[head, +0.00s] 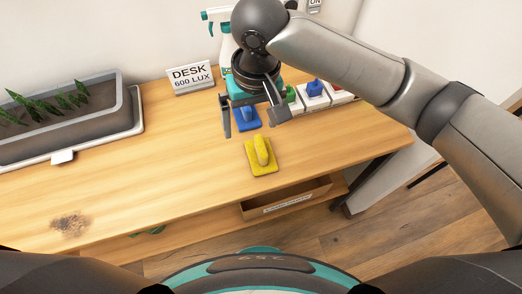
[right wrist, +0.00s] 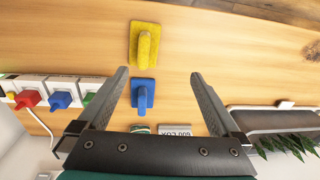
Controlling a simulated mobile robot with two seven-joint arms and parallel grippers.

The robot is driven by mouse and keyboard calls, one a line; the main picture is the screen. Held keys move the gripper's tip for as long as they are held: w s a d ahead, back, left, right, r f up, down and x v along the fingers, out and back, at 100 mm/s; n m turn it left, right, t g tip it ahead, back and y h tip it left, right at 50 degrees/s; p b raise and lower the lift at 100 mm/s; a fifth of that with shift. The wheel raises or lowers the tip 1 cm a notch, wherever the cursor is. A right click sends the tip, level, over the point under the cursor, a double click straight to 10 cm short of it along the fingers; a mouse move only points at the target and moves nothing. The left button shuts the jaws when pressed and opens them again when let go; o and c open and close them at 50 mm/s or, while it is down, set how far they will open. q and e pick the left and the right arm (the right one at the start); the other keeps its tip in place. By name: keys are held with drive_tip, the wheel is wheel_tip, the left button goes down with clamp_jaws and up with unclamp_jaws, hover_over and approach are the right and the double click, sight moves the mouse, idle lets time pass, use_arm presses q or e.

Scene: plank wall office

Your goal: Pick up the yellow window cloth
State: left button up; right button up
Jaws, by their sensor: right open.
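The yellow window cloth (head: 262,157) lies on the wooden desk near its front edge, a flat square with a raised grip-like ridge. It also shows in the right wrist view (right wrist: 144,48), beyond the fingertips. A similar blue cloth (head: 246,119) lies behind it, and in the right wrist view the blue one (right wrist: 143,93) sits between my fingers. My right gripper (head: 253,125) is open and empty, above the desk around the blue cloth's place and behind the yellow one. My left gripper is out of view.
A power strip with coloured plugs (head: 315,91), a spray bottle (head: 222,26) and a "DESK 600 LUX" sign (head: 191,77) stand at the back. A planter (head: 60,115) sits at left. A drawer (head: 285,203) is open below the front edge. The desk (head: 150,170) left of the cloth is clear.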

sight(260, 145)
drive_tip(key=shift+m+h, duration=0.4)
drive_tip(key=shift+h, duration=0.1)
drive_tip(key=f+b, duration=0.1)
drive_tip(key=f, duration=0.2)
drive_tip(key=d+f+b, duration=0.1)
drive_tip(key=f, duration=0.2)
drive_tip(key=w+f+b, duration=0.1)
drive_tip(key=f, duration=0.2)
drive_tip(key=shift+w+d, duration=0.1)
drive_tip(key=shift+d, duration=0.25)
wheel_tip(260, 145, down, 5)
drive_tip(key=shift+d+f+b, duration=0.1)
drive_tip(key=shift+f+b, duration=0.1)
drive_tip(key=shift+b, duration=0.7)
drive_tip(key=shift+c, duration=0.4)
drive_tip(key=c, duration=1.1)
drive_tip(key=shift+c, duration=0.2)
drive_tip(key=shift+r, duration=0.15)
